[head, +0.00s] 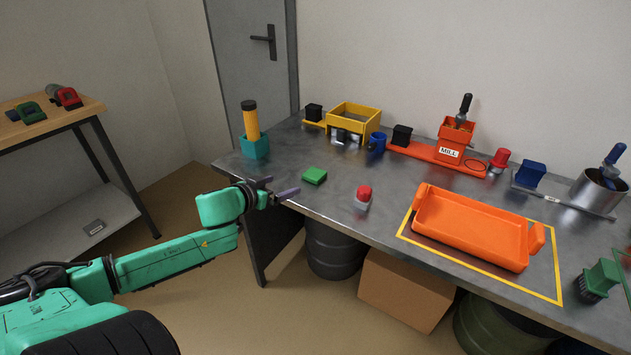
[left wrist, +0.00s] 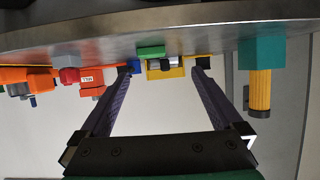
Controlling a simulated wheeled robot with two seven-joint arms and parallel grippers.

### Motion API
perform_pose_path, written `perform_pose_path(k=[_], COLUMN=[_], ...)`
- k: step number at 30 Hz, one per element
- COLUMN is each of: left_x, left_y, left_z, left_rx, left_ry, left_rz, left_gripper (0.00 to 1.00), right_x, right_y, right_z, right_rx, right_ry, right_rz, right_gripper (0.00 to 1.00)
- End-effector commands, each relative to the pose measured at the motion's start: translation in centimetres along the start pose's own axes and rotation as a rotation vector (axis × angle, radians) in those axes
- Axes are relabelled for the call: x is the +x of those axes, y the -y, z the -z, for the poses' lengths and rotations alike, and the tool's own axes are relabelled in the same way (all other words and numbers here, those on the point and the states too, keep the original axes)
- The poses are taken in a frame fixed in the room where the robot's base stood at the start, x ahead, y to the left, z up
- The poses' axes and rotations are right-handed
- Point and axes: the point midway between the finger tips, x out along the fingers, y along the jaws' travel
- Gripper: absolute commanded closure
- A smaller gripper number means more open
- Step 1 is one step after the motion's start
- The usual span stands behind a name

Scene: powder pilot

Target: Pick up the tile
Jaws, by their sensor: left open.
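The green tile (head: 315,175) lies flat on the grey metal table (head: 345,215) near its left end. In the left wrist view the table appears upside down, and the tile (left wrist: 151,51) shows between the fingers, beyond their tips. My left gripper (head: 282,187) is at the table's left front edge, a little to the left of the tile. Its fingers are open and empty, apart from the tile, and point toward the table. My right gripper is not in view.
A teal holder with a yellow-orange cylinder (head: 251,118) stands left behind the tile. A red button on a grey base (head: 363,197) is to its right. A yellow frame (head: 354,118) stands behind. An orange tray (head: 470,235) lies farther right. The tabletop around the tile is clear.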

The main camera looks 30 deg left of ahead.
Motion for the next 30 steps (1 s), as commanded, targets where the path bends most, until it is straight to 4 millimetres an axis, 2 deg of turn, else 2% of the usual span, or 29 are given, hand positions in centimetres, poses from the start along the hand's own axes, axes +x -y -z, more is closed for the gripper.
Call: perform_pose_path(k=[1,3,7,13,30], left_x=[0.0,0.4,2.6,4.8,9.2], left_y=[-1.3,-2.0,-1.9,-1.9,-2.0], left_z=[0.7,1.2,1.0,1.1,1.6], left_rx=[0.001,-0.002,0.004,0.0,-0.006], left_ry=[-0.01,-0.017,-0.022,-0.022,-0.017], left_rz=[-0.026,-0.04,-0.035,-0.034,-0.035], left_gripper=[0.0,0.0,0.0,0.0,0.0], right_x=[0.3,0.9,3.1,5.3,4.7], right_y=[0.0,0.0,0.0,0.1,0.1], right_z=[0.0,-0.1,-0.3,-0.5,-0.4], right_rx=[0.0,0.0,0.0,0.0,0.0], right_ry=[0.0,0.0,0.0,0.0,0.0], right_rz=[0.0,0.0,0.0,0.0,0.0], right_gripper=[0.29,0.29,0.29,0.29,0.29])
